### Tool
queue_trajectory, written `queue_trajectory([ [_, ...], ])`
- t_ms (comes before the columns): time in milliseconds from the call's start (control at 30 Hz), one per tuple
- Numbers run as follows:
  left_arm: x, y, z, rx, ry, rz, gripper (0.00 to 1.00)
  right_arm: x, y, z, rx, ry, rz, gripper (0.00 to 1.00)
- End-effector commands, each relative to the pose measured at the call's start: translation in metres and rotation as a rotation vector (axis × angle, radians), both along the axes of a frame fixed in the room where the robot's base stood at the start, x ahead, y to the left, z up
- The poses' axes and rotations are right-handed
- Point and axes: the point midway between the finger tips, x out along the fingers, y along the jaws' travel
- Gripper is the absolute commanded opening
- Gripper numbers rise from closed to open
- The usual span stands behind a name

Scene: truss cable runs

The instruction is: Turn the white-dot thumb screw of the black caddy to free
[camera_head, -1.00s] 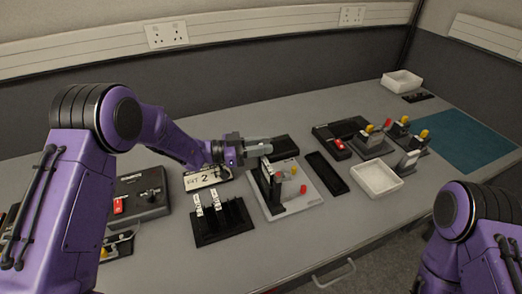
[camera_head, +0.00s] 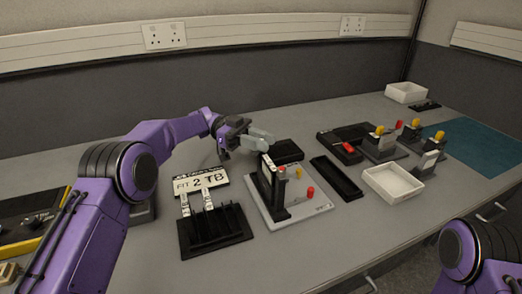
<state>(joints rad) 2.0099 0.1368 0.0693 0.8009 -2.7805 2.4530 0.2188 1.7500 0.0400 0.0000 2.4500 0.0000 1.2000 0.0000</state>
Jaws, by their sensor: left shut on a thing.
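A black upright unit (camera_head: 273,196) stands on a light plate (camera_head: 314,207) at the middle of the desk. It looks like the black caddy, and red (camera_head: 310,192) and yellow (camera_head: 299,172) knobs show beside it. I cannot make out a white dot or which knob carries one. My left gripper (camera_head: 268,142) reaches in from the left, its grey fingers just above and behind the top of this unit. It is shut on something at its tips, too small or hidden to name. My right arm shows at the lower right; its gripper is out of view.
A black slotted rack (camera_head: 215,232) and a "FIT 2 TB" card (camera_head: 201,180) lie left of the plate. A black block (camera_head: 287,151) lies behind it. A long black tray (camera_head: 336,178), a white tray (camera_head: 393,183) and yellow-knobbed units (camera_head: 380,146) are to the right.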

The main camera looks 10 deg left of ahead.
Motion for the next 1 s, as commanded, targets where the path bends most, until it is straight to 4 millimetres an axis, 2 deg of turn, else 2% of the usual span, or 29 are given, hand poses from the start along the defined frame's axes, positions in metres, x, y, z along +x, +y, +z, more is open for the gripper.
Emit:
queue_trajectory([
  [133, 0.0001, -0.0001, -0.0016, 0.000, 0.000, -0.027, 0.00, 0.0000, 0.0001, -0.0067, 0.000, 0.000, 0.000, 0.43],
  [567, -0.0001, -0.0002, 0.0004, -0.001, 0.000, -0.037, 0.00, 0.0000, 0.0000, -0.0071, 0.000, 0.000, 0.000, 0.43],
  [600, -0.0001, -0.0002, 0.0004, -0.001, 0.000, -0.037, 0.29, 0.0000, 0.0000, -0.0071, 0.000, 0.000, 0.000, 0.43],
  [633, 0.0000, -0.0003, 0.0004, -0.001, 0.000, -0.037, 0.39, 0.0000, 0.0000, -0.0071, 0.000, 0.000, 0.000, 0.43],
  [667, 0.0000, -0.0002, 0.0004, -0.001, 0.000, -0.037, 0.44, 0.0000, 0.0000, -0.0071, 0.000, 0.000, 0.000, 0.43],
  [1000, 0.0000, -0.0002, 0.0047, -0.001, -0.002, -0.036, 0.44, 0.0000, 0.0000, -0.0081, 0.000, 0.000, 0.000, 0.43],
])
